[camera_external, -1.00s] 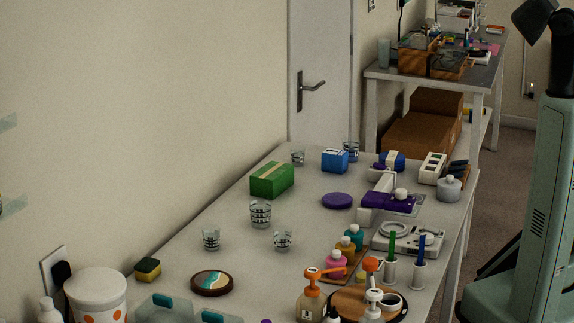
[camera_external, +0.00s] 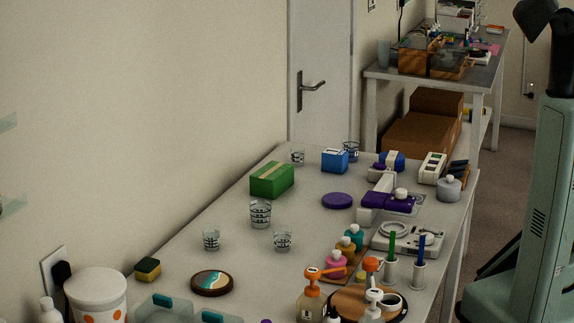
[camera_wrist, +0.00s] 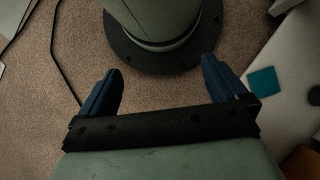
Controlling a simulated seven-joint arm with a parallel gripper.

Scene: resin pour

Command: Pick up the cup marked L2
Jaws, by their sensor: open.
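Several clear cups with dark markings stand on the table. One cup (camera_external: 211,240) is at the left, a larger one (camera_external: 260,214) is behind it, and another (camera_external: 283,241) is to the right. Two more stand at the back, one by the wall (camera_external: 298,158) and one behind a blue box (camera_external: 351,152). The markings are too small to read, so I cannot tell which is L2. My gripper (camera_wrist: 162,88) shows in the wrist view with its blue fingers apart and nothing between them. It points at the floor and my base, away from the cups.
A green box (camera_external: 272,180), a blue box (camera_external: 335,160) and a purple disc (camera_external: 337,201) share the table (camera_external: 190,262). Pump bottles (camera_external: 312,300), a scale (camera_external: 407,238) and pens crowd the right side. A sponge (camera_external: 148,269) and a round coaster (camera_external: 212,283) lie at the front left.

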